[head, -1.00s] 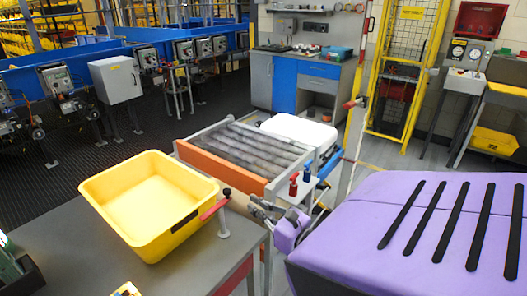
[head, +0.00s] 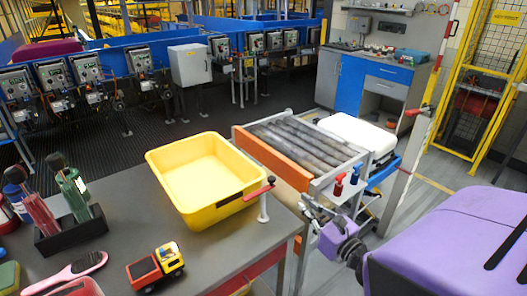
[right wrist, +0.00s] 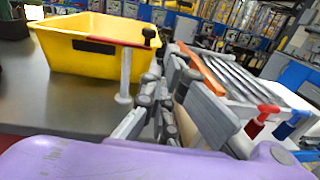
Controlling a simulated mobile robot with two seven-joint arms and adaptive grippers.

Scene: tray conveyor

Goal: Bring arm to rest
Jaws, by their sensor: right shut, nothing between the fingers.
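My right arm is purple and comes in from the right in the head view. Its grey right gripper (head: 312,208) is shut and empty, in the gap between the grey table (head: 235,245) and the roller conveyor (head: 310,150). The gripper's fingers (right wrist: 165,85) also show in the right wrist view, close together. The yellow tray (head: 180,200) stands on the table by its far right edge, apart from the gripper, and looks empty. My left gripper is out of view.
A post with a red lever (head: 258,190) stands at the table edge near the gripper. Red (head: 338,187) and blue (head: 354,175) clamps sit by the conveyor. A toy truck (head: 155,267), a brush (head: 75,268) and bottles (head: 75,190) occupy the table's left side.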

